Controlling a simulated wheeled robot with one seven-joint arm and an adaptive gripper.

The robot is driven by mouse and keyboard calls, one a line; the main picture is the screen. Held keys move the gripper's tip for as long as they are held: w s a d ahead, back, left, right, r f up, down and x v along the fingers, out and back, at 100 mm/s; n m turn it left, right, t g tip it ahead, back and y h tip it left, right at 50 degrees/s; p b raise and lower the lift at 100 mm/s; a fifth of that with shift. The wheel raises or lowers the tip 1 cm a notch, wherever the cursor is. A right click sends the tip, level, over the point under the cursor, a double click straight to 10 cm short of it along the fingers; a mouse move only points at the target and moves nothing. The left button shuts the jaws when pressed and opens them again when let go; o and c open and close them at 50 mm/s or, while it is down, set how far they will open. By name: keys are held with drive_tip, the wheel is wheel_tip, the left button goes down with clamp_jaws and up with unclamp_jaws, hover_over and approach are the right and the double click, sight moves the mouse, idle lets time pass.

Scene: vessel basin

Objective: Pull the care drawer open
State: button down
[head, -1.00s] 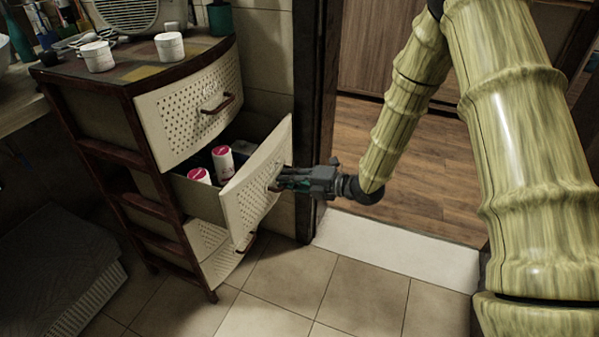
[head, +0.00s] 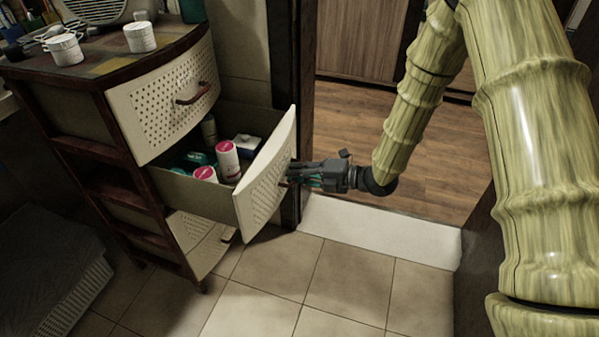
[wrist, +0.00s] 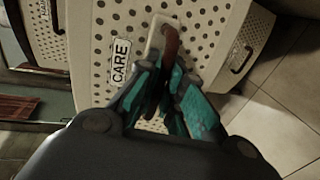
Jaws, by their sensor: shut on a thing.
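The care drawer (head: 266,178) is the middle drawer of the cabinet, with a white perforated front, and it stands pulled well out. In the wrist view its front (wrist: 95,60) carries a white label (wrist: 120,62) reading CARE. The brown handle (wrist: 170,48) runs between the fingers of my gripper (wrist: 170,100), which is shut on it. In the head view my gripper (head: 292,175) meets the drawer front from the right; the handle is mostly hidden there. Inside the drawer are pink-and-white containers (head: 227,160), a white box (head: 247,144) and other bottles.
The closed upper drawer (head: 165,105) is above and a lower drawer (head: 202,240) is below. White cups (head: 140,37) stand on the cabinet top. A dark door frame (head: 288,75) is close behind the drawer's right side. The tiled floor (head: 330,285) in front is clear.

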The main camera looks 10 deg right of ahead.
drive_tip(key=shift+f, duration=0.1)
drive_tip(key=c, duration=1.5)
unclamp_jaws()
drive_tip(key=shift+d, duration=0.15)
drive_tip(key=v, duration=1.2)
